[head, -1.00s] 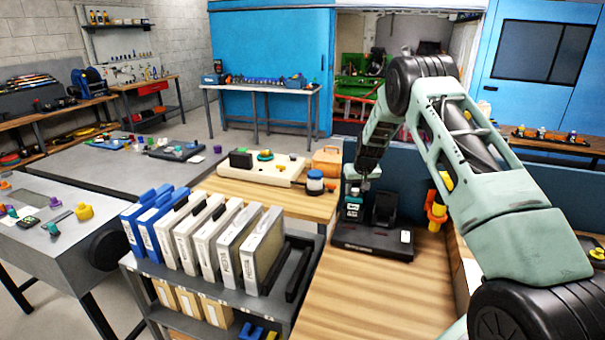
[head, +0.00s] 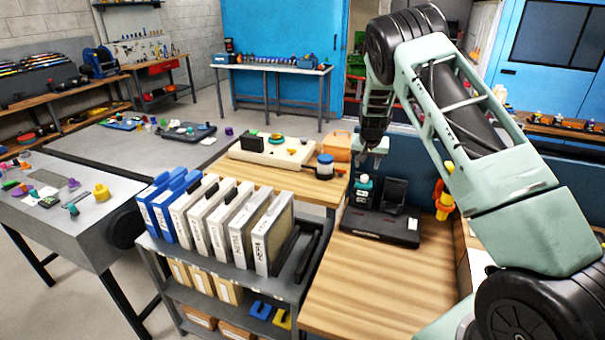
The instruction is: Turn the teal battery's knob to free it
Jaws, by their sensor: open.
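The teal-topped battery (head: 364,191) stands upright in the left slot of a black dock (head: 384,229) on the wooden bench. Its knob is too small and too close under my gripper to make out clearly. My gripper (head: 371,160) is open and points down just above the battery's top. I cannot tell whether the fingers touch it. The right slot of the dock (head: 394,192) shows only a black upright back, with no battery in it.
A rack of blue, white and grey panels (head: 215,225) stands left of the bench. A cream board (head: 272,152) and a lidded jar (head: 324,167) lie behind. An orange-yellow object (head: 443,200) is right of the dock. The bench front (head: 375,285) is clear.

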